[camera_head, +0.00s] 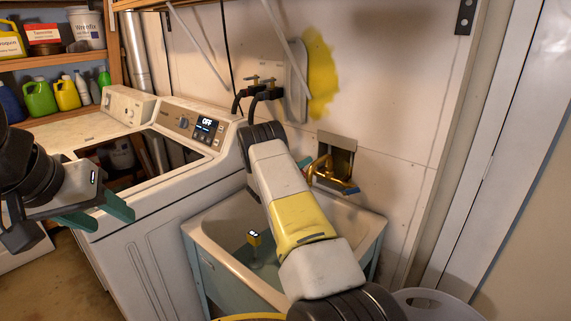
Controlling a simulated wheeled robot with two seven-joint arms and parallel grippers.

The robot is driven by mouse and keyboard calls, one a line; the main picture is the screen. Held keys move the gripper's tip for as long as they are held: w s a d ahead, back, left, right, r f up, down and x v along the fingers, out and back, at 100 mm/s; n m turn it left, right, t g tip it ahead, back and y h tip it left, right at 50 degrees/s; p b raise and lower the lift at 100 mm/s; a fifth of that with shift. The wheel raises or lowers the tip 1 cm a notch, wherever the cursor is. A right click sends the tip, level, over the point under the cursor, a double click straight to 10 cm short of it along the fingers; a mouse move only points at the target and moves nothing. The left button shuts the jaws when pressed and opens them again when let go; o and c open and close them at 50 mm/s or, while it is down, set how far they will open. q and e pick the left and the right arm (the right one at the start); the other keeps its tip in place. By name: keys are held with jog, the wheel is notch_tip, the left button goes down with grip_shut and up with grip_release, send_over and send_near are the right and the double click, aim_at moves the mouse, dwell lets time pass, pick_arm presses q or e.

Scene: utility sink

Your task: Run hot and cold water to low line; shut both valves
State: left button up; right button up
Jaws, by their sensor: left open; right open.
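The utility sink (207,232) stands at lower centre, its middle covered by my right arm. A yellow float or gauge (254,239) is in the basin, which looks bluish inside; I cannot tell the water level. A brass faucet (320,168) sits at the sink's back wall, with a blue valve handle (348,189) on its right. A hot handle is not visible, as my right arm covers that side. My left gripper (92,219) is open and empty in front of the washer, away from the sink.
A white washer (150,235) with an open lid well and a display reading OFF stands left of the sink. Wall taps with black hoses (262,90) are above. Shelves with bottles (40,97) are at upper left. A pale basket (440,302) is at lower right.

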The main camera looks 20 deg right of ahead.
grip_shut()
jog(key=shift+w+a+f+n, duration=0.15)
jog(key=shift+f+n, duration=0.3)
jog(key=shift+n, duration=1)
jog(key=shift+w+a+f+n, duration=0.1)
jog(key=shift+f+n, duration=0.4)
jog(key=shift+n, duration=0.9)
jog(key=shift+w+a+f+n, duration=0.15)
jog(key=shift+f+n, duration=0.3)
jog(key=shift+n, duration=1)
jog(key=shift+d, duration=0.1)
grip_release()
